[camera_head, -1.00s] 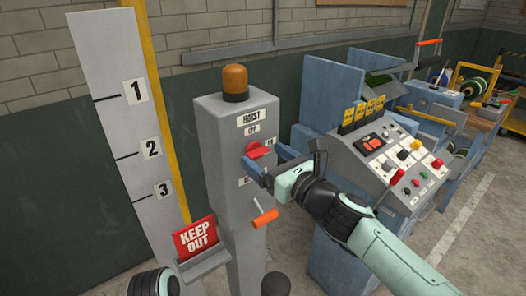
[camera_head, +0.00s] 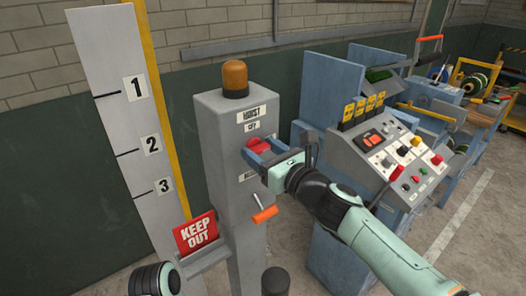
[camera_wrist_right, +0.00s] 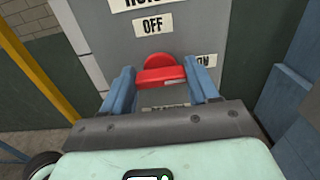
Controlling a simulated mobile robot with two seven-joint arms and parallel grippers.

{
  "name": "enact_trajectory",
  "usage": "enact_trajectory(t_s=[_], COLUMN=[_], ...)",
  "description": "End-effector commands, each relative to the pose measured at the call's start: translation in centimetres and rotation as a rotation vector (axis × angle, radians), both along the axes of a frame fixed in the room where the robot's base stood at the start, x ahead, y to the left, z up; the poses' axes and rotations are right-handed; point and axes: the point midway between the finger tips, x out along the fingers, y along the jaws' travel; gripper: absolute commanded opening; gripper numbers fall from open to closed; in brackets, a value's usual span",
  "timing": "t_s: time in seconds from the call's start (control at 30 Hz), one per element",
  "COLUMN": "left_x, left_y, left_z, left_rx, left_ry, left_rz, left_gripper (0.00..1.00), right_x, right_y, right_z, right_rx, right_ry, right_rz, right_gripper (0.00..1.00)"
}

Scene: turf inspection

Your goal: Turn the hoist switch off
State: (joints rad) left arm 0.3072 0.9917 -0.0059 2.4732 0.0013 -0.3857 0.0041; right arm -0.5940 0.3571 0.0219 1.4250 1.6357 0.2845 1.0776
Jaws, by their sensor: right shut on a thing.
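The hoist switch is a red knob (camera_head: 257,144) on the front of a grey post (camera_head: 222,140) with an orange lamp (camera_head: 235,78) on top. It also shows in the right wrist view (camera_wrist_right: 160,70), its grip bar lying nearly level. An OFF label (camera_wrist_right: 153,24) is above the knob and an ON label (camera_wrist_right: 206,60) to its right. A lower label is mostly hidden. My right gripper (camera_head: 260,148) is at the knob, its blue fingers on either side of it and shut on it. My left gripper is not in view.
An orange-handled crank (camera_head: 264,214) sticks out below the knob. A red KEEP OUT sign (camera_head: 196,232) stands in a holder at the post's left. A blue console with a grey button panel (camera_head: 395,160) is close on the right, behind my right arm.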

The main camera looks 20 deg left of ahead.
Motion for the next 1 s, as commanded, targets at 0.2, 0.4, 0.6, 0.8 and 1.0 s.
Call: enact_trajectory(t_s=[0.2,0.4,0.6,0.8,1.0], left_x=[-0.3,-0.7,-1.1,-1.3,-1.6], left_y=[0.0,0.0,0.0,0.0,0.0], left_z=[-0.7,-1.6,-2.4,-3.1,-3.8], left_rx=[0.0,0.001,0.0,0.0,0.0], left_ry=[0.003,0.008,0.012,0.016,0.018], left_rz=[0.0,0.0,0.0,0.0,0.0], left_gripper=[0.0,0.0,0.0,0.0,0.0], right_x=[0.0,-0.1,-0.1,-0.2,-0.3], right_y=[0.0,0.0,0.1,0.1,0.2], right_z=[-0.1,-0.2,-0.2,-0.3,-0.3], right_rx=[-0.064,-0.166,-0.285,-0.401,-0.519], right_ry=[-0.084,-0.215,-0.367,-0.516,-0.667], right_rz=[-0.001,-0.001,-0.001,-0.001,-0.001], right_gripper=[0.29,0.29,0.29,0.29,0.29])
